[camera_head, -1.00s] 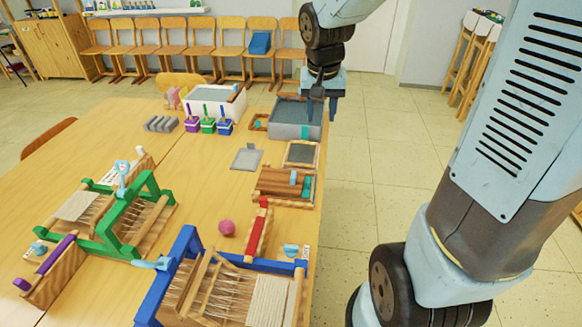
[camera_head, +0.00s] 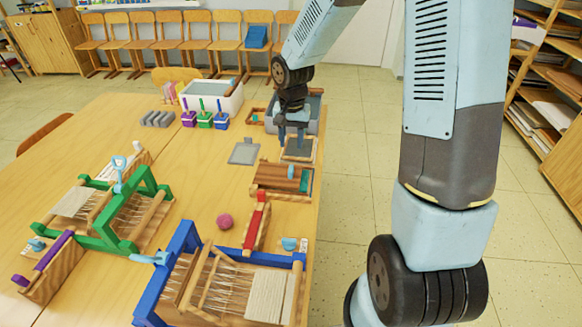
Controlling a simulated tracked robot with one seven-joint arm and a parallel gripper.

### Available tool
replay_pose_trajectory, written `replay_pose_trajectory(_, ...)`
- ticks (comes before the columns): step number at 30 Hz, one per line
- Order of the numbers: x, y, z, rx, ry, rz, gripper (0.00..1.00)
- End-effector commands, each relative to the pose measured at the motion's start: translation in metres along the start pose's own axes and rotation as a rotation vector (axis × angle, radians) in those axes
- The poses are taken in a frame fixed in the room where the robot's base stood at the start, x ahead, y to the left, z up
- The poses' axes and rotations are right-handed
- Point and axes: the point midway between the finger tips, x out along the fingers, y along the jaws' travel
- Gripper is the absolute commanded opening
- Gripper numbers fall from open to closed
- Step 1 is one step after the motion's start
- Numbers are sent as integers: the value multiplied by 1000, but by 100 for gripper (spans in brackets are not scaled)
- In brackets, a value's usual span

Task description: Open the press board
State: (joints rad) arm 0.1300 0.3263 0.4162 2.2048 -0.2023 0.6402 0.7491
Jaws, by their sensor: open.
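The likely press board is a brown slatted wooden board (camera_head: 272,178) with a small blue knob (camera_head: 291,171) and a teal strip at its right end. It lies flat near the table's right edge, and I cannot tell whether it is open or closed. My gripper (camera_head: 290,138) is open, pointing down, with nothing seen between its fingers. It is just beyond the board, over or close above a wood-framed grey panel (camera_head: 299,151). The arm partly hides this panel, and the exact height of the fingertips is unclear.
A grey tub (camera_head: 314,112) stands behind my gripper, partly hidden. A grey flat square (camera_head: 244,152) lies to the left. Blue (camera_head: 182,245) and green (camera_head: 152,186) looms and a pink ball (camera_head: 224,221) are nearer. Bare table lies left of the board.

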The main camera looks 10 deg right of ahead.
Motion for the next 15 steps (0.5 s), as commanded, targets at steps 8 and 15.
replay_pose_trajectory(8, 49, 0, 1, -2, -4, 2, 43)
replay_pose_trajectory(15, 85, 0, 1, -2, -3, 1, 43)
